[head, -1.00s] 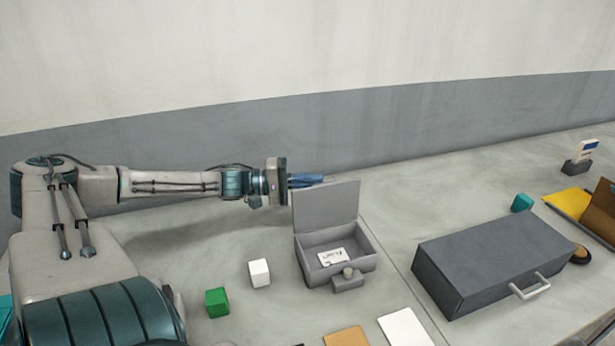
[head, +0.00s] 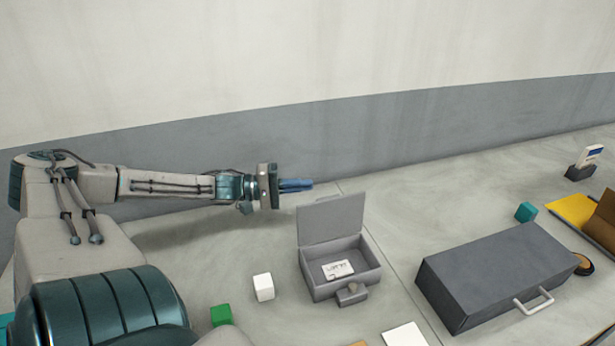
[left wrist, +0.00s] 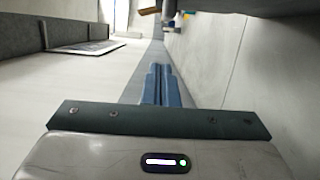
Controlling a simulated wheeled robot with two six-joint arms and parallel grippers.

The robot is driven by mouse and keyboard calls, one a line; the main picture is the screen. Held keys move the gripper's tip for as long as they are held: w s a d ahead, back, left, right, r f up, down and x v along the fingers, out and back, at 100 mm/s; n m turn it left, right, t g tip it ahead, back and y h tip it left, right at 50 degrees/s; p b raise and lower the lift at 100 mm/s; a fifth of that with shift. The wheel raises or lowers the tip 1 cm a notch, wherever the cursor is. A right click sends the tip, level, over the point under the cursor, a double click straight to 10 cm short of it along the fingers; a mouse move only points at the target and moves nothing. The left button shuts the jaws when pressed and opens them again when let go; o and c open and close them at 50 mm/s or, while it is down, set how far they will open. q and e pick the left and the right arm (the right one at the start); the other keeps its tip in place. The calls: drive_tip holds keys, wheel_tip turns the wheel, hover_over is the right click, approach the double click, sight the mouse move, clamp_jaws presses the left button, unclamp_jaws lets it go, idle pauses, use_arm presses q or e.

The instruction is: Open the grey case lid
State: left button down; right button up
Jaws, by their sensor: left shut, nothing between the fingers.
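The small grey case (head: 341,276) stands in the middle of the table with its lid (head: 332,220) raised about upright at the back. A white label card (head: 337,269) with dark writing lies inside it. A small latch block (head: 352,294) sits at its front. My left gripper (head: 311,185) is behind and to the left of the lid, apart from it, with its blue fingers shut and empty. The shut fingers also show in the left wrist view (left wrist: 160,87). My right gripper is not in view.
A larger dark grey case (head: 495,270) with a front handle (head: 534,302) stands shut to the right. A white cube (head: 263,287) and a green cube (head: 221,315) lie left of the small case. A teal cube (head: 525,212) and yellow folder (head: 575,222) are farther right.

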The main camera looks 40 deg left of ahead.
use_arm(q)
drive_tip(key=p+v, duration=0.5)
drive_tip(key=v, duration=0.2)
drive_tip(key=shift+s+a+f, duration=0.2)
drive_tip(key=shift+a+f, duration=0.05)
drive_tip(key=shift+a, duration=0.15)
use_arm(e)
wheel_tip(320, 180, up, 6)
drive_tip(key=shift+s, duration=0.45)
use_arm(q)
drive_tip(key=shift+p, duration=0.3)
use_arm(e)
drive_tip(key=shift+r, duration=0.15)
